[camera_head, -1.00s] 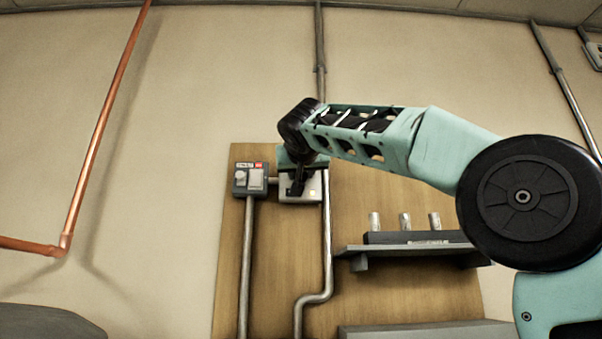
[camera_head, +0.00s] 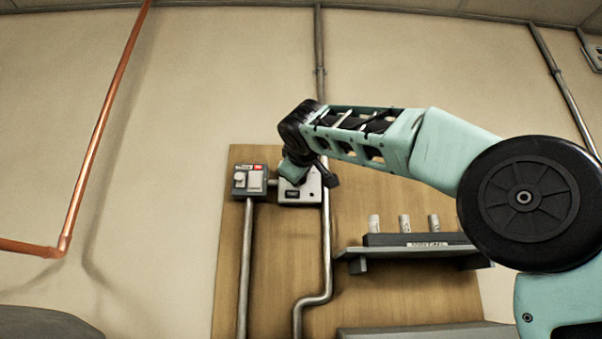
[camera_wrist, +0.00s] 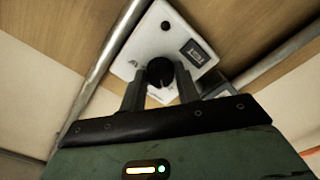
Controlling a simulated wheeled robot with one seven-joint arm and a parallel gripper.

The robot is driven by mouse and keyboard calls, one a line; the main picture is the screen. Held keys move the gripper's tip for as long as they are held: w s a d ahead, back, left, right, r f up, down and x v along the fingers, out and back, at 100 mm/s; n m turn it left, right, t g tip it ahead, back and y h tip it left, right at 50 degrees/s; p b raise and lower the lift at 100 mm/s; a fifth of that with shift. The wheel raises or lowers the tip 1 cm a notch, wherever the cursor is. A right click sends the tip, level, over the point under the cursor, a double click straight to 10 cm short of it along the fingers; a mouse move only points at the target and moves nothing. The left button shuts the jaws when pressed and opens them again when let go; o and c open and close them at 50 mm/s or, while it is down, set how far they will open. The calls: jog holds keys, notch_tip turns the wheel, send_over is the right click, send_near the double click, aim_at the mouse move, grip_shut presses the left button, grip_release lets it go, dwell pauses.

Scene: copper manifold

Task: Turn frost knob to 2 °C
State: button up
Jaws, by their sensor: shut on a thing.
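The frost knob (camera_wrist: 160,72) is a round black knob on a pale thermostat box (camera_wrist: 150,45) fixed to the wooden board. In the wrist view my gripper (camera_wrist: 160,82) has its two fingers on either side of the knob, shut on it. A small pale pointer mark shows on the knob, too small to read against the scale. The box also shows in the head view (camera_head: 300,194), with its upper part and the knob hidden behind my wrist. A small dark display (camera_wrist: 194,52) sits on the box face.
A grey switch box (camera_head: 250,180) stands close on the left of the thermostat. A metal pipe (camera_head: 327,240) runs down beside it. A shelf (camera_head: 410,250) with several small cylinders is at the lower right. A copper pipe (camera_head: 95,150) is on the left wall.

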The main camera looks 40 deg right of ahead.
jog(key=shift+n, duration=0.6)
jog(key=o, duration=1)
jog(key=shift+c, duration=0.2)
jog(key=b+v, duration=0.5)
jog(key=v, duration=1.2)
jog(key=shift+s+a+b, duration=0.2)
jog(key=shift+b, duration=0.15)
